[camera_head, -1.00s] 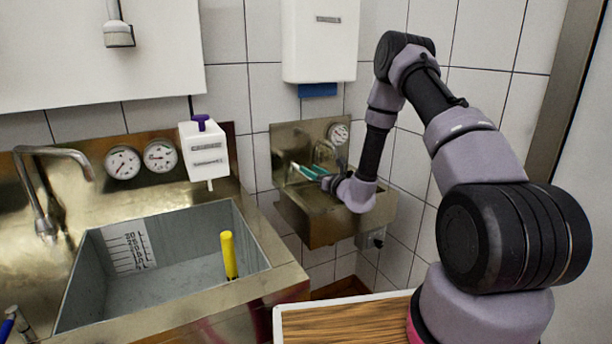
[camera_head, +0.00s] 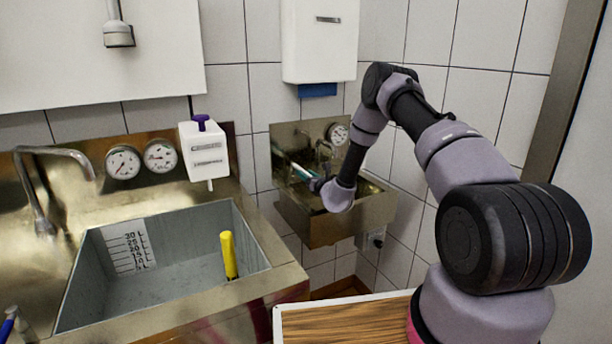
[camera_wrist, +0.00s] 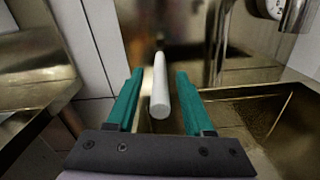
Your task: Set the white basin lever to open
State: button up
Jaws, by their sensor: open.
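The white basin lever (camera_wrist: 160,88) is a plain white rod in the wrist view, pointing towards the camera. My gripper (camera_wrist: 159,74) is open, with one teal finger on each side of the rod and a visible gap to each. The lever's far end meets the brass backplate, where the joint is blurred. In the head view my gripper (camera_head: 302,174) is at the left side of the small brass basin (camera_head: 318,228), close to its backplate. There, my gripper and wrist make the lever hard to pick out.
A tap (camera_head: 325,152) and a dial gauge (camera_head: 338,133) are on the small basin's backplate, right of my gripper. A white wall dispenser (camera_head: 320,40) hangs above. The larger sink (camera_head: 262,262) at left holds a yellow-handled item (camera_head: 228,256).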

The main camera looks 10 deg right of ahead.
jog(key=shift+w, duration=0.15)
grip_shut()
dwell(1.4)
